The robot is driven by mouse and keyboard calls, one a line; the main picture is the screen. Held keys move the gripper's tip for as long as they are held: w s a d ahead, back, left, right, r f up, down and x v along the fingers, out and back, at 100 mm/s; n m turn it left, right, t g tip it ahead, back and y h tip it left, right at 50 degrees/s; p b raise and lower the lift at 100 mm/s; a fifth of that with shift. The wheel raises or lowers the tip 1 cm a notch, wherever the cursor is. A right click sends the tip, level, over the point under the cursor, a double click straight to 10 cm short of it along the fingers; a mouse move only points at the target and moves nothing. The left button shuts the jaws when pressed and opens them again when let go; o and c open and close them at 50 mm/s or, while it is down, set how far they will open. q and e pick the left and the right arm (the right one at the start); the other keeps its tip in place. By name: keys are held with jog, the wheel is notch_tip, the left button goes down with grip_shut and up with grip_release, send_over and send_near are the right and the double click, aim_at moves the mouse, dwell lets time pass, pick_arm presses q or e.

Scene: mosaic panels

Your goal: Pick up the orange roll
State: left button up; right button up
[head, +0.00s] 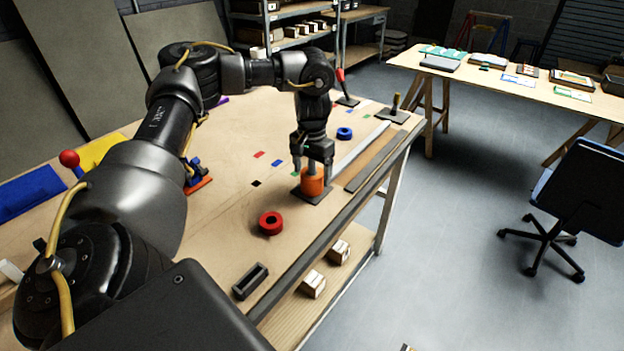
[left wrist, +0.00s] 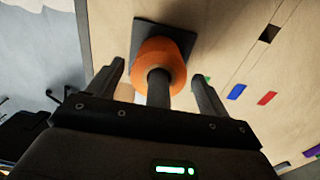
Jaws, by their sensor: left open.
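The orange roll (head: 312,185) stands on a dark square base (head: 303,197) near the right edge of the wooden table. In the left wrist view the orange roll (left wrist: 175,57) has a dark upright post (left wrist: 158,88) through its middle. My left gripper (head: 313,165) is right above the roll, pointing down. Its fingers (left wrist: 160,80) are open, one on each side of the post. In the head view the fingertips reach about the roll's top; whether they touch it I cannot tell. My right gripper is not in view.
A red roll (head: 271,222) lies nearer me and a blue roll (head: 344,133) farther away. Two stands with upright posts (head: 394,112) (head: 346,98) are at the far end. A grey strip (head: 360,147) and a dark tray (head: 250,281) lie along the right edge.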

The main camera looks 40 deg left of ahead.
pick_arm(q)
jog(key=shift+d, duration=0.1)
jog(key=shift+c, duration=0.5)
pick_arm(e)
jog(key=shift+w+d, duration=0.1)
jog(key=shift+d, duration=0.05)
pick_arm(q)
jog(key=c, duration=1)
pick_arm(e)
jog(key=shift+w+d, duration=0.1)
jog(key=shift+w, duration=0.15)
pick_arm(q)
jog(key=shift+r, duration=0.15)
